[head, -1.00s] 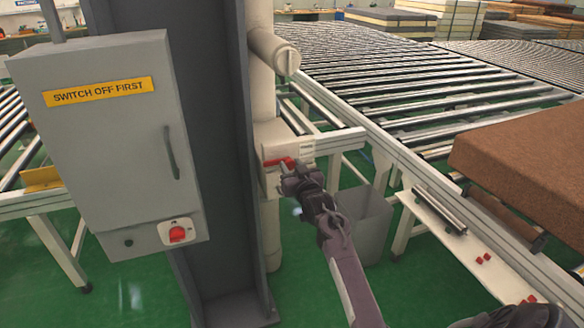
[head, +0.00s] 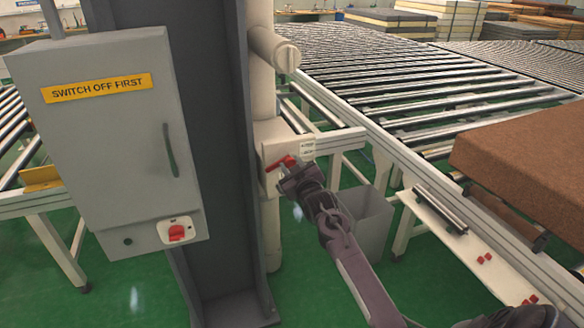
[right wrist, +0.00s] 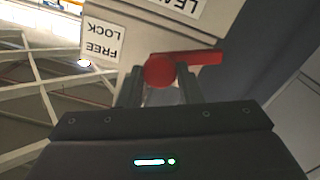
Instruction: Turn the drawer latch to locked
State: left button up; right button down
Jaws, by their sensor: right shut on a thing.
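The red latch (head: 277,164) is on the front of a pale box (head: 270,138) fixed beside the dark column. In the head view its bar slopes down to the left. My right gripper (head: 287,177) is at the latch and partly hides it. In the right wrist view the latch's round red end (right wrist: 160,71) sits between the two fingers of the right gripper (right wrist: 160,88), and the bar extends to the right. The gripper is shut on the latch. A label with FREE and LOCK (right wrist: 103,40) shows upside down beside it. My left gripper is out of view.
A grey cabinet (head: 100,120) marked SWITCH OFF FIRST, with a red switch (head: 177,233), stands left of the dark column (head: 210,150). A grey bin (head: 368,225) is right of my right arm. Roller conveyors (head: 400,75) and a brown mattress (head: 525,160) are at the right.

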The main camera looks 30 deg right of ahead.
jog(key=n+b, duration=0.1)
jog(key=n, duration=0.5)
jog(key=shift+a+f+n, duration=0.1)
jog(key=shift+f+n, duration=0.05)
jog(key=shift+n, duration=0.15)
jog(key=n+b, duration=0.1)
jog(key=n, duration=0.5)
jog(key=shift+n+b, duration=0.3)
jog(key=shift+n, duration=0.1)
jog(key=shift+f, duration=0.1)
jog(key=c, duration=1)
grip_release()
jog(key=shift+c, duration=0.2)
jog(key=shift+s+a, duration=0.1)
jog(key=shift+s, duration=0.35)
jog(key=b+v, duration=0.1)
jog(key=v, duration=0.6)
jog(key=shift+b, duration=0.35)
